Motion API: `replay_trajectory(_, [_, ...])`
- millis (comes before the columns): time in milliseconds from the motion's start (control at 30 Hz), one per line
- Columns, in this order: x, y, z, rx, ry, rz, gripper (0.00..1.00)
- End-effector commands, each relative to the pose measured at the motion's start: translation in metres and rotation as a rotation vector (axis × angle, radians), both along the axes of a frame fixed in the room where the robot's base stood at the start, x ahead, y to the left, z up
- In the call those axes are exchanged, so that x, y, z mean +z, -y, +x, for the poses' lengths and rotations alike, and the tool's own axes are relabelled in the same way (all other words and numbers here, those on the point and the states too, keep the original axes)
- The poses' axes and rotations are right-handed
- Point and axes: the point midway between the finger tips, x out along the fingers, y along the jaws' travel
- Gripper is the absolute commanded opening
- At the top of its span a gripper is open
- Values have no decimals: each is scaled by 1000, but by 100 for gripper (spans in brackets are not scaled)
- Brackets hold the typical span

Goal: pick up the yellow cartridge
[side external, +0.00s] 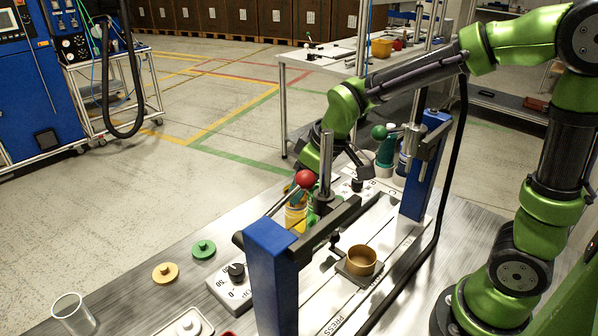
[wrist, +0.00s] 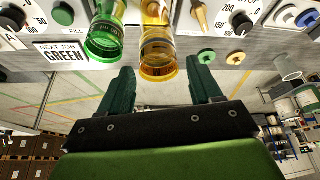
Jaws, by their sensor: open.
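The yellow cartridge (wrist: 157,52) is a clear amber cylinder at top centre of the wrist view. In the side view the yellow cartridge (side external: 295,219) shows beside the blue post, partly hidden by the red-knobbed lever. A green cartridge (wrist: 104,38) stands just left of it in the wrist view. My gripper (wrist: 163,80) is open and empty, its two dark green fingers spread to either side of the yellow cartridge's near end. I cannot tell whether the cartridge's end lies between the fingertips or just beyond them. In the side view the fingers are hidden behind the press.
A press frame with blue posts (side external: 271,282) and a red-knobbed lever (side external: 305,180) stands close to my gripper. A brass cup (side external: 361,260) sits under it. A yellow cap (side external: 165,273), a green cap (side external: 203,249) and a clear cup (side external: 73,312) lie left. A sign reads "NEXT JOB GREEN" (wrist: 60,52).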

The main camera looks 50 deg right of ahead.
Motion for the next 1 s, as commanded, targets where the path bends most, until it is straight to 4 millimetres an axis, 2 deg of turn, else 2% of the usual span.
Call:
replay_trajectory(267, [-22,-1,7,-1,-3,1,64])
replay_trajectory(533, [-58,-2,19,-1,-2,1,64])
replay_trajectory(833, [-63,-3,22,-2,2,1,64])
replay_trajectory(867, [-63,-3,22,-2,2,1,63])
replay_trajectory(1000, [-63,-3,22,-2,1,1,41])
